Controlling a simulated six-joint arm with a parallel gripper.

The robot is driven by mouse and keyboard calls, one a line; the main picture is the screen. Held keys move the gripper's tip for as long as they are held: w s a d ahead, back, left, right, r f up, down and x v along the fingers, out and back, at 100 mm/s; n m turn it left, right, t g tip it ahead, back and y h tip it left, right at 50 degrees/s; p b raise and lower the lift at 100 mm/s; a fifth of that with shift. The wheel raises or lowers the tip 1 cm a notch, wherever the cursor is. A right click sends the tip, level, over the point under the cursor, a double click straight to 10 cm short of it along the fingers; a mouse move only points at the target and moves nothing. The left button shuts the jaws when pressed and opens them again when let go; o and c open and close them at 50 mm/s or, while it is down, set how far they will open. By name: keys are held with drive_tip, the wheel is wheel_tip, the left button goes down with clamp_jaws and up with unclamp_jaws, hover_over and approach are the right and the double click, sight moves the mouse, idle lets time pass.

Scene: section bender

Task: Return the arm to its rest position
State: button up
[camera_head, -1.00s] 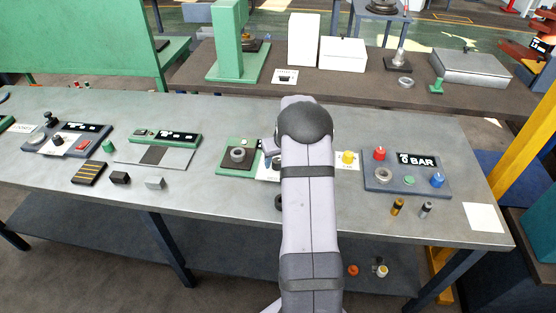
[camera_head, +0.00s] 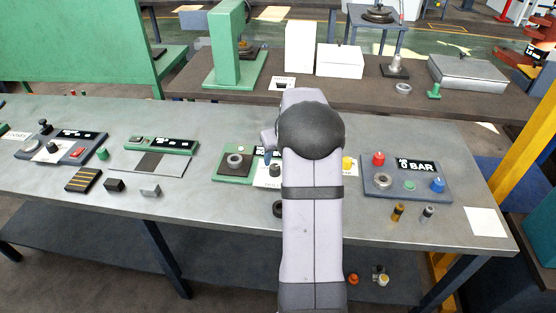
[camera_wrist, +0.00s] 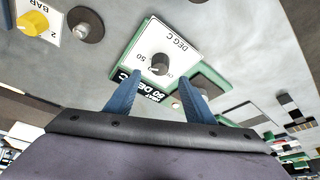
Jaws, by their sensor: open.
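My arm (camera_head: 313,215) rises in the middle of the head view and hides most of my gripper there. In the wrist view my gripper (camera_wrist: 160,78) shows two blue fingers spread apart with nothing between them. Beyond the fingertips is a green-edged temperature panel with a white DEG C dial card (camera_wrist: 172,45) and a black knob (camera_wrist: 159,64). A display (camera_wrist: 140,92) reading 50 DEG C is partly covered by the fingers. No contact between the fingers and the panel is visible.
The grey bench (camera_head: 340,223) carries an air panel (camera_head: 405,188) reading 0 BAR at right, with a red button (camera_head: 379,158). A green-topped unit (camera_head: 161,146) and a grey panel (camera_head: 60,146) stand at left. A yellow post (camera_head: 520,150) rises beyond the bench's right end.

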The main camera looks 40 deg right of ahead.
idle(0.4)
drive_tip(key=s+a+n+g, duration=0.1)
drive_tip(key=s+a, duration=0.4)
drive_tip(key=a, duration=0.4)
drive_tip(key=s+a+n+g+y, duration=0.1)
drive_tip(key=s+a, duration=0.4)
drive_tip(key=a, duration=0.3)
drive_tip(key=s+a+g, duration=0.1)
drive_tip(key=s+a, duration=0.4)
drive_tip(key=a, duration=0.4)
drive_tip(key=s+a+f+n+g, duration=0.1)
drive_tip(key=s+a, duration=0.3)
drive_tip(key=s, duration=0.5)
drive_tip(key=shift+s+a+f, duration=0.15)
drive_tip(key=shift+s+f, duration=0.2)
drive_tip(key=shift+f, duration=0.15)
